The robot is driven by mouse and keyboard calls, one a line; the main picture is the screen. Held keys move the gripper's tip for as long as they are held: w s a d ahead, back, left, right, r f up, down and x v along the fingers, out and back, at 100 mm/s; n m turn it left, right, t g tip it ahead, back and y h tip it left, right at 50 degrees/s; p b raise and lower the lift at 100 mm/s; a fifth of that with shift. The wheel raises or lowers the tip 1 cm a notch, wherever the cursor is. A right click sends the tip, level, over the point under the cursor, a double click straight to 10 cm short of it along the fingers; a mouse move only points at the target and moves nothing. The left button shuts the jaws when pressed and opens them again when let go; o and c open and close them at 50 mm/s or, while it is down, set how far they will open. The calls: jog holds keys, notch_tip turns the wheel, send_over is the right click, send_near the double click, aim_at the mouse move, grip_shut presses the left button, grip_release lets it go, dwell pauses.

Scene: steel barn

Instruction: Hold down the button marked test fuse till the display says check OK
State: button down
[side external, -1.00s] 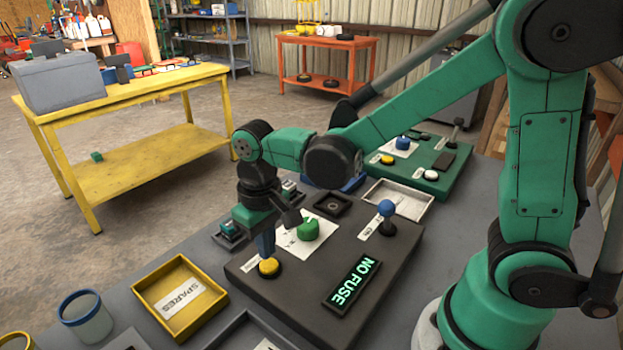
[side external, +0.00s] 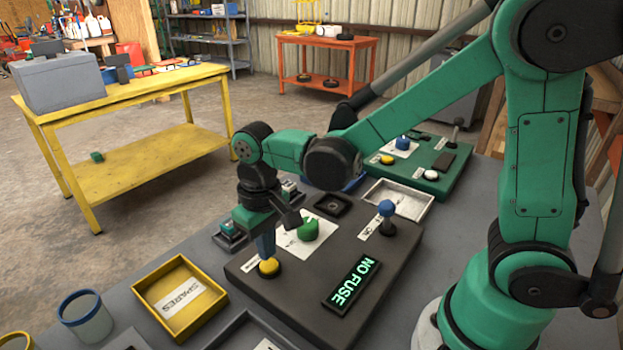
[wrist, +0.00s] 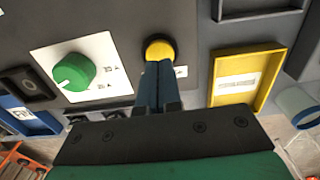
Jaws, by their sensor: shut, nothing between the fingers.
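The yellow button (side external: 269,267) sits on the dark panel (side external: 310,275). It also shows in the wrist view (wrist: 159,49). A white label beside it is partly hidden by my fingers and too small to read. My gripper (side external: 267,255) is shut and empty, pointing down with its tips at the button. In the wrist view the shut fingertips (wrist: 158,65) meet the button's near edge; I cannot tell how far it is pressed. The display (side external: 352,284) on the panel reads NO FUSE in green letters.
The panel also bears a green knob (side external: 308,229) on a white plate, a blue-topped lever (side external: 387,212) and a dark square socket (side external: 332,204). A yellow SPARES tray (side external: 208,312) and a blue-rimmed cup (side external: 86,318) stand left. A green panel (side external: 440,180) lies behind.

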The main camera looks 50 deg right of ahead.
jog(key=shift+f, duration=1.1)
dwell(0.3)
dwell(2.1)
jog(key=shift+r, duration=3.55)
jog(key=shift+s+d+r+t, duration=0.2)
jog(key=shift+d+r+t, duration=0.05)
jog(key=shift+d+t, duration=0.1)
jog(key=s+d+r+t, duration=0.2)
jog(key=s+d+t, duration=0.1)
jog(key=d+t, duration=0.2)
jog(key=shift+s+d+t, duration=0.2)
jog(key=shift+d+t, duration=0.05)
jog(key=shift+t, duration=0.5)
